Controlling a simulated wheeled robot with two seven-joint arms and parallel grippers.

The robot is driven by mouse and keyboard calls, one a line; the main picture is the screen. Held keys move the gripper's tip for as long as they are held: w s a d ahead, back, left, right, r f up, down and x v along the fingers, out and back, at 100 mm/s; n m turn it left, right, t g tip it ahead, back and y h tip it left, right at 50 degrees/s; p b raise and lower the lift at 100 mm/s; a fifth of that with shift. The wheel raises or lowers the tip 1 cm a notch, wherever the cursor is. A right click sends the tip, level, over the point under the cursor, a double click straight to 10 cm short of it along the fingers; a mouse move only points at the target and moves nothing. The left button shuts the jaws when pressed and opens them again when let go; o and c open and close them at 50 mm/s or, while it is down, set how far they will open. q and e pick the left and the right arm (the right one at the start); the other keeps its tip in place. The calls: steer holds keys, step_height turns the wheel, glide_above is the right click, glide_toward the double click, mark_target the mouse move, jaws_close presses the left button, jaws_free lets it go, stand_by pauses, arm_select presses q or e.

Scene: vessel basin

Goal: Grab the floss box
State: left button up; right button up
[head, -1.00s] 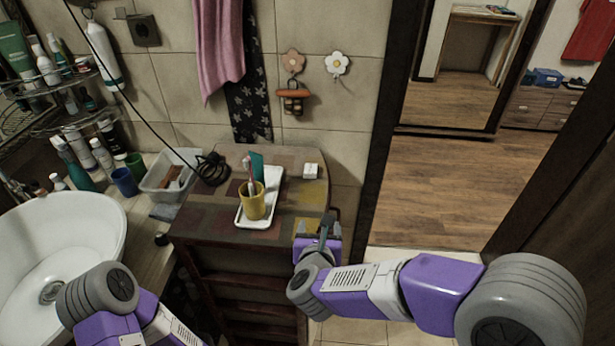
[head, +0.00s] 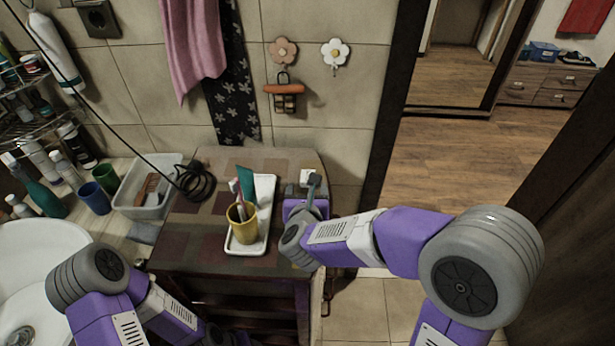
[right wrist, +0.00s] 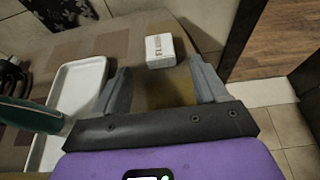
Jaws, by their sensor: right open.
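The floss box is a small white box with dark lettering on top. It stands on the cabinet top near its right edge, partly behind my right gripper in the head view (head: 310,176), and shows whole in the right wrist view (right wrist: 159,50). My right gripper (head: 308,188) is open. In the right wrist view, its two fingers (right wrist: 160,78) are spread wide, with the box just beyond the tips and between their lines. Nothing is held. My left arm shows at the lower left of the head view, but its jaws do not show.
A white tray (head: 266,190) with a yellow cup (head: 241,226) holding a toothbrush and a green tube stands left of the right gripper. A clear bin (head: 145,190), cups and the sink are farther left. The patterned cabinet top (head: 190,235) is bare in front.

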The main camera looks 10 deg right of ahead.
mark_target(308, 191)
steer(key=x, duration=0.4)
steer(key=shift+w+r, duration=0.1)
steer(key=c, duration=1.1)
